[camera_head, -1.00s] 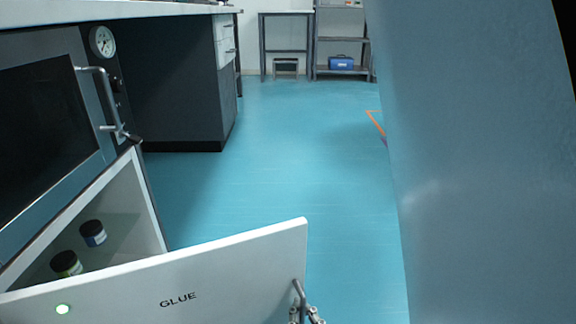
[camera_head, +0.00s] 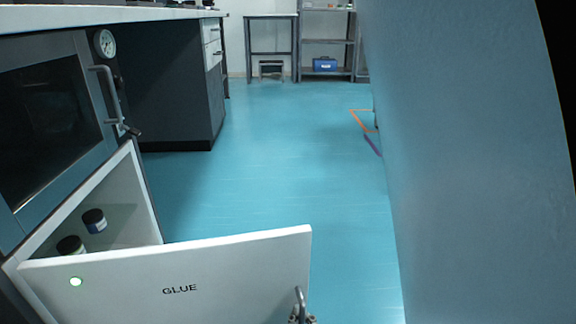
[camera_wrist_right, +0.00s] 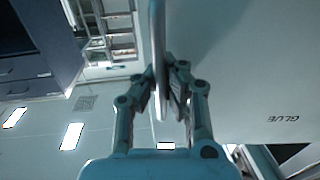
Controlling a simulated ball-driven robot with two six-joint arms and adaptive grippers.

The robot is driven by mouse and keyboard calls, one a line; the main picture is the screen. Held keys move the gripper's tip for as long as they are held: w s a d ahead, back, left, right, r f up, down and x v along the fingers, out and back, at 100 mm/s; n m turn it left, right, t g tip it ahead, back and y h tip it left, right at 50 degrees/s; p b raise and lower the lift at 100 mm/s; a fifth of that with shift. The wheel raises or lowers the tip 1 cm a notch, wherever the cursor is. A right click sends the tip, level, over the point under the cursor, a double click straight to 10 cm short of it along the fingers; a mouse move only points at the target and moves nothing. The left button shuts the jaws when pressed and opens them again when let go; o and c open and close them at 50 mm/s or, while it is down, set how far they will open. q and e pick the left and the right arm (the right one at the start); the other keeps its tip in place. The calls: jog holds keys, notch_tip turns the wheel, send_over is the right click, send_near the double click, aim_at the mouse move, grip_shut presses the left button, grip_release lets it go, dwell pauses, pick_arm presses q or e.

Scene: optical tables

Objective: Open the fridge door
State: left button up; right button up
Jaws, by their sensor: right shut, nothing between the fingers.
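The fridge door (camera_head: 230,265) is a white panel marked GLUE, standing open at the lower left of the head view. Its face also shows in the right wrist view (camera_wrist_right: 255,70). Its grey bar handle (camera_head: 300,297) is near the free edge; in the wrist view the handle (camera_wrist_right: 158,50) runs down to the fingertips. My right gripper (camera_head: 301,319) is at the handle, mostly below the head picture. It is shut with nothing held, its fingertips (camera_wrist_right: 163,88) close beside the bar; contact is unclear. My left gripper is not in view.
The open white compartment (camera_head: 128,190) holds two dark-lidded jars, one at the back (camera_head: 94,220) and one nearer (camera_head: 71,246). An oven-like unit (camera_head: 45,125) with a handle stands above. Blue floor (camera_head: 270,170) is clear beyond the door. A large blue-grey surface fills the right.

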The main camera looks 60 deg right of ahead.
jog(key=o, duration=0.7)
jog(key=shift+c, duration=0.2)
jog(key=shift+r, duration=0.1)
notch_tip(320, 180, up, 10)
jog(key=shift+f, duration=0.1)
dwell(0.5)
